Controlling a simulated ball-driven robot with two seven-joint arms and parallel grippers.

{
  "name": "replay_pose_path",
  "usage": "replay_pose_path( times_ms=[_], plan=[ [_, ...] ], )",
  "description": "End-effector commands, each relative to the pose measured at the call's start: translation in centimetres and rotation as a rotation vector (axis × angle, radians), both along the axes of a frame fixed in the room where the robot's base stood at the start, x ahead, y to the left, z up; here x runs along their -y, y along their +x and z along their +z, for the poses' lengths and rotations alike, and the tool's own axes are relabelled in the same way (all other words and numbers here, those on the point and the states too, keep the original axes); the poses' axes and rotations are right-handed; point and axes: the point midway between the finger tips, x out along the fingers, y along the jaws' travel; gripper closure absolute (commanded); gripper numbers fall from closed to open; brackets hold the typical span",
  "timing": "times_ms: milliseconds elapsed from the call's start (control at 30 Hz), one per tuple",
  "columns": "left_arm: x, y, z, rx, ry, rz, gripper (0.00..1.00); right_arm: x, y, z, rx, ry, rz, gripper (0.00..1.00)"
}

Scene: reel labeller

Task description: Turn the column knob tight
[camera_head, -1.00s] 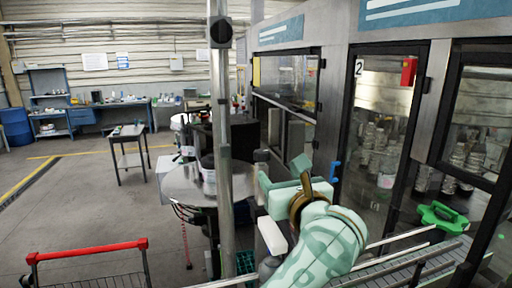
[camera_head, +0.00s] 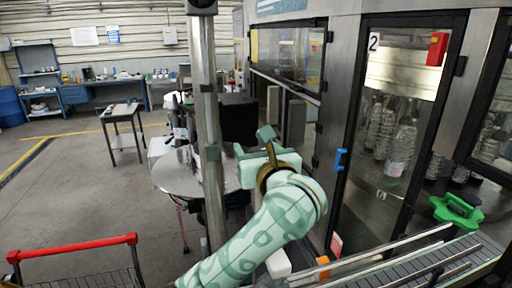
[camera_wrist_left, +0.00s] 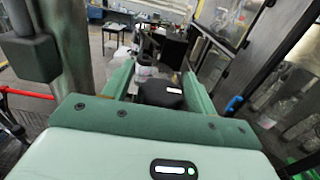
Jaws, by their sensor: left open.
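A tall grey metal column (camera_head: 205,90) stands left of centre in the head view. A black knob (camera_head: 202,5) on it is cut off by the top edge. A dark block (camera_wrist_left: 32,55) sits at the column in the left wrist view. My left gripper (camera_head: 256,148), pale green, is open just right of the column and well below the knob. In the left wrist view its two fingers (camera_wrist_left: 157,70) stand apart. A dark rounded thing with a white stripe (camera_wrist_left: 160,94) shows between them; I cannot tell what it is. My right gripper is out of view.
A round metal table (camera_head: 172,176) stands behind the column. Glass machine doors (camera_head: 400,110) and a green handwheel (camera_head: 456,212) are at the right, above a conveyor (camera_head: 425,268). A red-handled cart (camera_head: 75,247) is at lower left. Floor is free at left.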

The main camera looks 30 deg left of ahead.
Motion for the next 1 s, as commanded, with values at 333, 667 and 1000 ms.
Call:
replay_pose_path(
  times_ms=[333,667,1000],
  plan=[
    [0.0,0.0,0.0,0.0,0.0,0.0,0.87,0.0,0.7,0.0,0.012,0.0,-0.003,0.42],
    [0.0,0.1,-0.2,0.001,0.0,-0.061,0.87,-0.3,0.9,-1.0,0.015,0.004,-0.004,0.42],
    [0.3,0.3,-0.4,0.004,0.001,-0.307,0.87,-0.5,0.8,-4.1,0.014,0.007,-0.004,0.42]
  ],
)
